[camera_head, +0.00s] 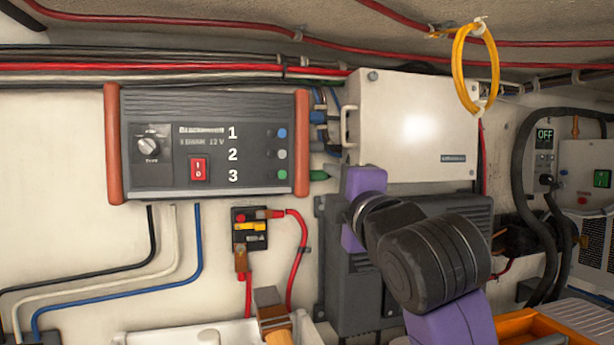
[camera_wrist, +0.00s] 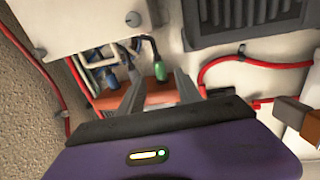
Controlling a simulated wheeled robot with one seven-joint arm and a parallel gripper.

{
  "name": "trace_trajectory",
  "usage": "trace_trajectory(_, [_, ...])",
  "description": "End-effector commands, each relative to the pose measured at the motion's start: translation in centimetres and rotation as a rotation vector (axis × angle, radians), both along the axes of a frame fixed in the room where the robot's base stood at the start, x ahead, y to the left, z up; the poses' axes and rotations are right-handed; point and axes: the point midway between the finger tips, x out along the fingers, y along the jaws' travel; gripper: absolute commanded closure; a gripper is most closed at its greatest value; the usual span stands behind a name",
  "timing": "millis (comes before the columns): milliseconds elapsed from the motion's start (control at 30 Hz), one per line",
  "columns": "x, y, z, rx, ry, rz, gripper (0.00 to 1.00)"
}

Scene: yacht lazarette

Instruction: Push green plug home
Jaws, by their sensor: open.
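The green plug (camera_head: 320,175) is at the right side of the dark control box (camera_head: 255,160), level with the row marked 3. In the wrist view the green plug (camera_wrist: 157,72) has a dark cable bending away from its back end, and its other end faces the orange-brown side panel (camera_wrist: 160,98). How deep it sits is hard to tell. My gripper (camera_wrist: 158,78) is open, with one finger to each side of the plug and a gap visible. In the head view my purple gripper body is just right of the plug, and its fingers are not clear.
A blue plug (camera_head: 318,117) and a grey plug (camera_head: 317,146) sit above the green one. A white cabinet (camera_head: 415,125) stands close on the right, above my wrist. A fuse block (camera_head: 249,228) with red cables is below the control box.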

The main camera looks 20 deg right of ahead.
Motion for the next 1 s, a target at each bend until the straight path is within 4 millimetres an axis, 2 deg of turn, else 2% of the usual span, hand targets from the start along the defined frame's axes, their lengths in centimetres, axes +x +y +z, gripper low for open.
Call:
trace_trajectory(167, [1.4,0.0,0.4,-0.013,0.002,-0.002,0.59])
trace_trajectory(400, [5.1,0.0,1.1,-0.011,0.001,-0.003,0.59])
trace_trajectory(600, [7.2,0.0,1.3,-0.011,0.0,-0.002,0.59])
trace_trajectory(967, [7.7,0.0,1.2,-0.01,-0.002,-0.002,0.59])
trace_trajectory(1000, [7.7,0.0,1.2,-0.01,-0.002,-0.002,0.67])
